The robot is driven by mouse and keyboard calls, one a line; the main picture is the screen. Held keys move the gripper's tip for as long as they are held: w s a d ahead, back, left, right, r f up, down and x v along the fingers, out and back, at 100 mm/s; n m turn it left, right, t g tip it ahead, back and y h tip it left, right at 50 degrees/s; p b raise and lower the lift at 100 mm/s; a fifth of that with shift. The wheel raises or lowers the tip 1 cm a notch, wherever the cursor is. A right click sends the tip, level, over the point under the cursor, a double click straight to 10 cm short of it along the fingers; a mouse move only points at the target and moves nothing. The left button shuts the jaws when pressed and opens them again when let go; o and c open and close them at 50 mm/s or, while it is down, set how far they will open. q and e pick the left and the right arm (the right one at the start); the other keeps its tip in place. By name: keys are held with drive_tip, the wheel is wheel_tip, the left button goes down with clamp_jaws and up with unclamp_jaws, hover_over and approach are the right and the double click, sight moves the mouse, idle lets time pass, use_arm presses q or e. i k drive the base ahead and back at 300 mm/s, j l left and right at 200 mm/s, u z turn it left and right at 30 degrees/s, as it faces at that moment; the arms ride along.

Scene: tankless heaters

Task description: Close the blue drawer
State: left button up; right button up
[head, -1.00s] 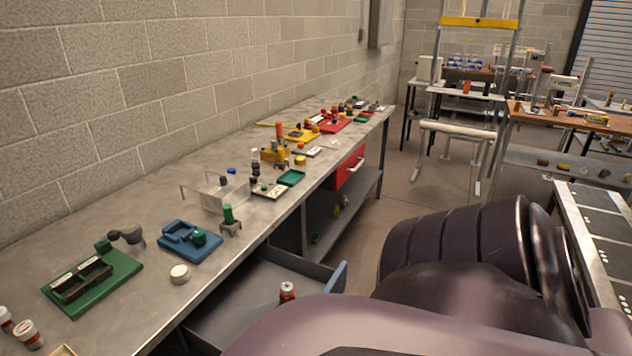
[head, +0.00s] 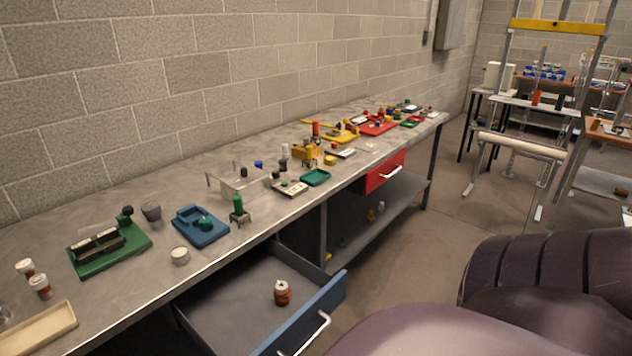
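The blue drawer (head: 318,308) is pulled out from under the metal workbench, at the bottom centre of the head view. Its front is blue with a pale bar handle (head: 304,335). A small brown bottle with a white cap (head: 282,292) stands inside on the grey drawer floor. My dark purple arm parts fill the lower right, near the drawer's front. No gripper fingers of either arm show in this view.
The long metal workbench (head: 150,285) runs along the block wall, with trays, blocks and bottles on it. Open floor (head: 420,240) lies right of the bench. A metal frame with a yellow bar (head: 557,28) stands behind.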

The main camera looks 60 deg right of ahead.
sight(232, 311)
drive_tip(key=l+z, duration=0.35)
drive_tip(key=l, duration=0.3)
drive_tip(key=l+z, duration=0.4)
drive_tip(key=l, duration=0.25)
drive_tip(key=i, duration=0.05)
